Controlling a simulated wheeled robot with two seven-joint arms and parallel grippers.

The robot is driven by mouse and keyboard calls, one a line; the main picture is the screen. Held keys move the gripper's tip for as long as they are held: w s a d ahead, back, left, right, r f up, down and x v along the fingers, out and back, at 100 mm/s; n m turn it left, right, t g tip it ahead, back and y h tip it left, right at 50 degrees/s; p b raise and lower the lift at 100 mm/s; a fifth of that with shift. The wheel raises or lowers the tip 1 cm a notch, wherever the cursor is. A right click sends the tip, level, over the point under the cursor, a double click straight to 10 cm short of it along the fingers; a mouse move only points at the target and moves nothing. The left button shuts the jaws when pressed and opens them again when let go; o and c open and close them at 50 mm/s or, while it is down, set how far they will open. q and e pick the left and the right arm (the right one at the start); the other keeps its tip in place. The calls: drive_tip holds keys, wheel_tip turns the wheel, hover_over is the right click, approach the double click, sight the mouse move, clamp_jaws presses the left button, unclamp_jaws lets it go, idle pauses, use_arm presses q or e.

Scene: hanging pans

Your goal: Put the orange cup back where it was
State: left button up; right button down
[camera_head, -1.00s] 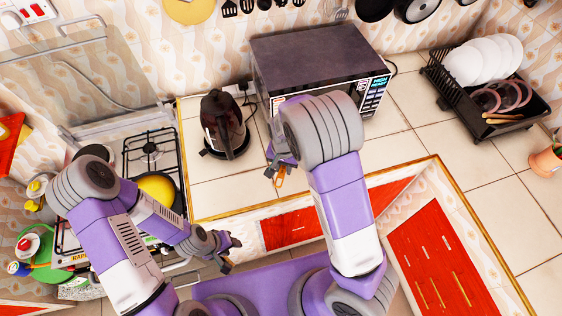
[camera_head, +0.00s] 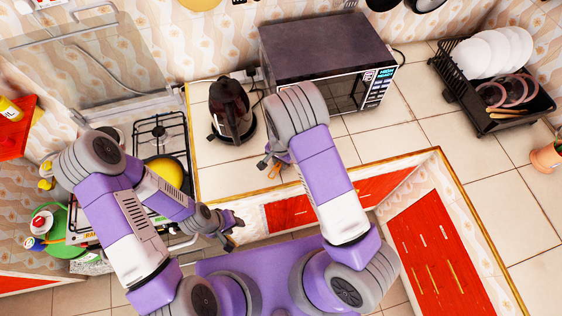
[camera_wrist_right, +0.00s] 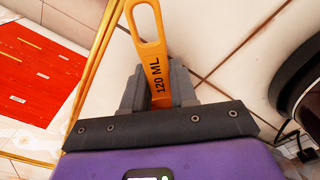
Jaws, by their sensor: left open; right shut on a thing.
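The orange measuring cup shows as an orange handle marked "120 ML" (camera_wrist_right: 157,72) in the right wrist view, with a slot at its far end. My right gripper (camera_wrist_right: 160,97) is shut on this handle. The cup's bowl is out of sight there. In the head view, my right gripper (camera_head: 269,165) is over the counter in front of the microwave, and a small bit of orange (camera_head: 275,172) shows at it. My left gripper (camera_head: 233,238) is open and empty, low in front of the counter, to the left of the right one.
A dark kettle (camera_head: 233,108) stands left of the microwave (camera_head: 322,58). A stove with a yellow pan (camera_head: 169,176) is at the left. A dish rack (camera_head: 458,84) with plates stands at the right. The counter between microwave and rack is clear. Pans hang on the back wall.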

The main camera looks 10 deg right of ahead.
drive_tip(key=shift+w+f, duration=0.1)
drive_tip(key=shift+f, duration=0.25)
drive_tip(key=shift+f, duration=0.2)
drive_tip(key=c, duration=0.9)
unclamp_jaws()
drive_tip(key=shift+r, duration=0.1)
